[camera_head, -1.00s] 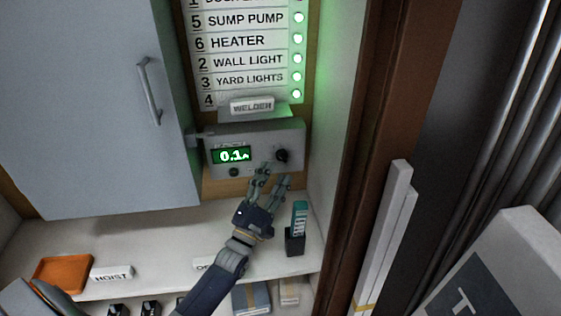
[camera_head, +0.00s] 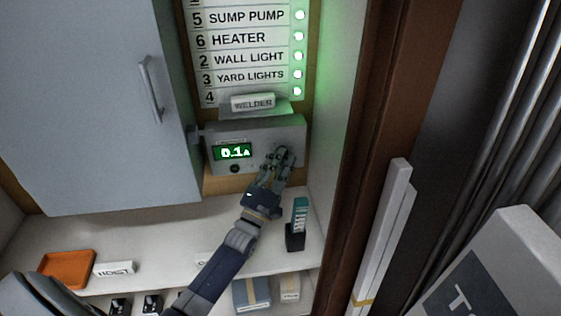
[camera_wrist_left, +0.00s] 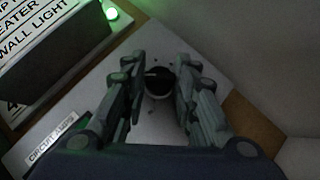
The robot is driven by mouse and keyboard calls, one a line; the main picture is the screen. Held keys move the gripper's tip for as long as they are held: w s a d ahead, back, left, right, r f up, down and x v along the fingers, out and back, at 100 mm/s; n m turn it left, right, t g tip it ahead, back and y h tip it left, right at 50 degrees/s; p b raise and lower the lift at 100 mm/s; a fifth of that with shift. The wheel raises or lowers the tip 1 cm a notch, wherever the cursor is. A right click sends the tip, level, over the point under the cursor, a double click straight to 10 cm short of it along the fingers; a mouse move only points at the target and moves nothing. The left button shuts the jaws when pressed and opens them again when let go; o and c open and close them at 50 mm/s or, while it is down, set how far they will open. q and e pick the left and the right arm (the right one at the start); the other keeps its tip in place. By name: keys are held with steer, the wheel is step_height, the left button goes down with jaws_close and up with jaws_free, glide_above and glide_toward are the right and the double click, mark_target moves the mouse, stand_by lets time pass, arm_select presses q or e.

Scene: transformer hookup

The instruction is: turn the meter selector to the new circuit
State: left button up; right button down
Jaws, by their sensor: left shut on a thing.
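The grey meter box (camera_head: 222,168) is on the back wall, with a green display (camera_head: 233,152) reading 0.1 A. The black selector knob (camera_wrist_left: 158,80) is at the meter's right side. In the left wrist view it sits between my fingers, with a pale pointer line and small marks around it. My left gripper (camera_head: 283,155) is shut on the knob, and its fingers hide the knob in the head view. My right gripper is not in view.
A circuit list (camera_head: 245,57) with green lights hangs above the meter, with a WELDER label (camera_head: 253,102) below it. The shelf holds an orange tray (camera_head: 66,268), a HOIST label (camera_head: 114,269) and a dark holder (camera_head: 295,236) with a teal item. A cabinet door (camera_head: 95,110) is at left.

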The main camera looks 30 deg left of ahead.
arm_select(q)
step_height(320, 180, up, 2)
steer(key=m+g+h+p, duration=0.1)
steer(key=m+g+p, duration=0.3)
steer(key=p, duration=0.5)
steer(key=m+g+h+p, duration=0.1)
steer(key=m+g+p, duration=0.3)
steer(key=p, duration=0.6)
steer(key=shift+m, duration=0.9)
steer(key=shift+f+m+g+y+p, duration=0.15)
steer(key=shift+m+g+y+p, duration=0.85)
steer(key=shift+g+p, duration=0.35)
steer(key=o, duration=1)
steer(key=shift+f, duration=0.1)
steer(key=shift+o, duration=0.2)
